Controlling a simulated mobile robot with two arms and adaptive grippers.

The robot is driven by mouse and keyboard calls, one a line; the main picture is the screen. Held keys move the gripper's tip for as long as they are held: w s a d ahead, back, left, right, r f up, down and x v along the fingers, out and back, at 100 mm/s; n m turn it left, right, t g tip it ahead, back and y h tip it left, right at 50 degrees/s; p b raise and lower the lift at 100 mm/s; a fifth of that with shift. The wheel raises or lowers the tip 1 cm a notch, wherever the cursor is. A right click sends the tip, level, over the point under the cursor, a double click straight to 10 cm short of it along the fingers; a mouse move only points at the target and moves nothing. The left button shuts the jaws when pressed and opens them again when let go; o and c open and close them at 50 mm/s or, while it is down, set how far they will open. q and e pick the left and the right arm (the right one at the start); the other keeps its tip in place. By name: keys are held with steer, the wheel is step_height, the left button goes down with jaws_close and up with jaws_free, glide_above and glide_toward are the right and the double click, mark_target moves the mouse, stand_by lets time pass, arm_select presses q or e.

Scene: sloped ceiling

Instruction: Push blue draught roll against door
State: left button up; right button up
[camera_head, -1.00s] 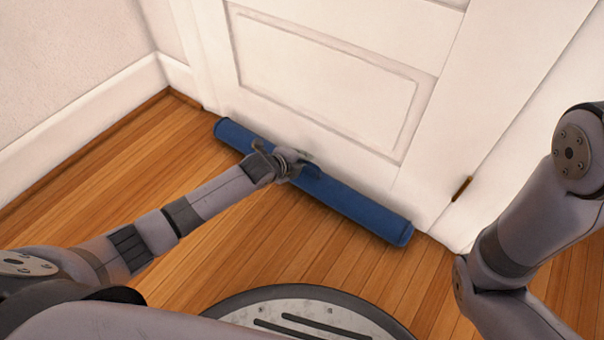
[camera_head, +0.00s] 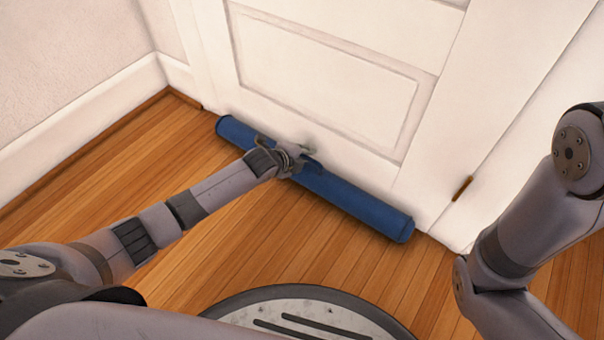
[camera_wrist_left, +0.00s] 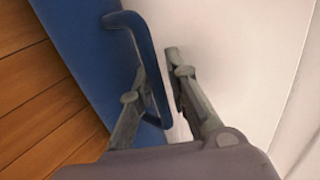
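The blue draught roll (camera_head: 350,201) lies on the wooden floor along the foot of the white door (camera_head: 325,80). Its long side is at or very near the door; I cannot tell whether it touches everywhere. My left gripper (camera_head: 291,158) is at the middle of the roll. In the left wrist view the roll (camera_wrist_left: 75,40) has a blue loop handle (camera_wrist_left: 148,50). The left gripper's fingers (camera_wrist_left: 155,62) stand on either side of this handle, partly open, with a slim gap beside the right finger. My right gripper is out of view; only its arm shows at the right.
A white skirting board (camera_head: 90,115) and wall run along the left. A brass hinge (camera_head: 462,188) sits on the door's right side. The wooden floor (camera_head: 250,255) in front of the roll is clear up to my base.

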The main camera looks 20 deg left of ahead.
arm_select(q)
steer(key=o, duration=0.3)
steer(key=shift+o, duration=0.2)
